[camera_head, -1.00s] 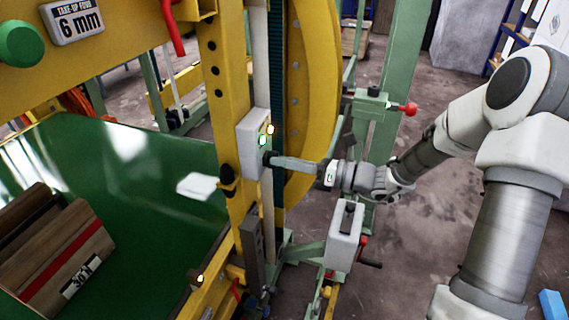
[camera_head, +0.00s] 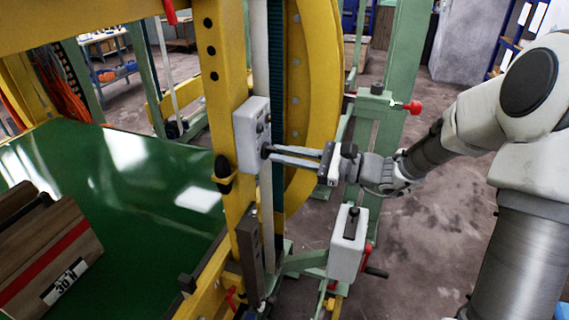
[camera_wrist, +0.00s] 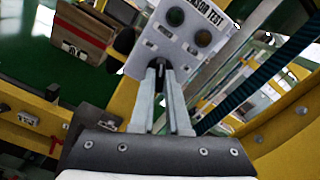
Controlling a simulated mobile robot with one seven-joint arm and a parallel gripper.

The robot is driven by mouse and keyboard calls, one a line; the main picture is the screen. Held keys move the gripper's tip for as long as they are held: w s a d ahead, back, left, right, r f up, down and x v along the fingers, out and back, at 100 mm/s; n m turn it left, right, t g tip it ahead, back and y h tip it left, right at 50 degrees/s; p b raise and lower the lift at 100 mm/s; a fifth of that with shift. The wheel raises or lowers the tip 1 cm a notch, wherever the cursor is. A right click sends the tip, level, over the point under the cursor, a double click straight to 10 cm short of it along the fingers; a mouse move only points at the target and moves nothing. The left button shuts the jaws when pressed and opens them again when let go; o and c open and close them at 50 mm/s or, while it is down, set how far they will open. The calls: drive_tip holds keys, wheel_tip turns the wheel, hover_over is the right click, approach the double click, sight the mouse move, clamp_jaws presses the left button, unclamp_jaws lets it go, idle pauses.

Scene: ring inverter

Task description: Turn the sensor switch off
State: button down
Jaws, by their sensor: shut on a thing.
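The sensor box (camera_head: 252,130) is a pale grey panel on the yellow upright, left of centre in the head view. In the wrist view its face (camera_wrist: 158,40) carries partly visible lettering ending in "SOR TEST" and two round lamps (camera_wrist: 176,16), which look dark. The switch is a small dark knob (camera_head: 266,152) low on the box, mostly hidden by my fingertips. My gripper (camera_head: 272,154) reaches in from the right and is shut on the switch. The wrist view shows its two fingers (camera_wrist: 161,68) converging at the panel; the switch's exact angle is hidden.
A yellow curved guard (camera_head: 318,90) stands close behind my fingers. A grey box with a lever (camera_head: 347,243) sits below my wrist, and a red-knobbed green post (camera_head: 388,120) stands behind it.

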drive_tip(key=shift+n+b, duration=1)
drive_tip(key=shift+n, duration=0.1)
drive_tip(key=c, duration=0.9)
unclamp_jaws()
drive_tip(key=v, duration=1.7)
drive_tip(key=shift+d, duration=0.2)
drive_tip(key=shift+s, duration=0.1)
